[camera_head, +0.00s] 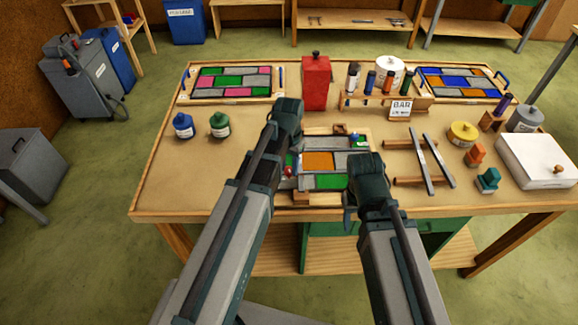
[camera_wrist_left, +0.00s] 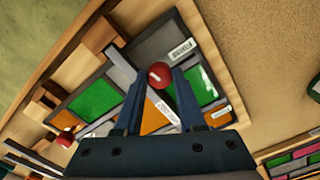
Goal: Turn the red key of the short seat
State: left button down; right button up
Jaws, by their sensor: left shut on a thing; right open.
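The leaded panel (camera_head: 318,160) lies in a wooden frame at the middle of the table, with grey, orange and green panes. In the left wrist view, a round red key knob (camera_wrist_left: 159,75) sits between the fingertips of my left gripper (camera_wrist_left: 160,88), which is shut on it. A second red knob (camera_wrist_left: 66,138) shows apart from the fingers, at the frame's lower left. In the head view my left gripper (camera_head: 290,160) is over the panel's left side, its fingers partly hidden by the arm. My right gripper (camera_head: 350,207) is open near the panel's front right corner.
A red canister (camera_head: 316,82) stands behind the panel. Two metal bars (camera_head: 428,163) lie on wooden strips at right, beside a white box (camera_head: 540,160). The table's front left is clear.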

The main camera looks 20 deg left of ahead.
pick_arm(q)
jog(key=m, duration=0.5)
jog(key=shift+m, duration=0.3)
jog(key=m, duration=1.5)
jog(key=shift+m, duration=0.6)
jog(key=c, duration=0.5)
grip_release()
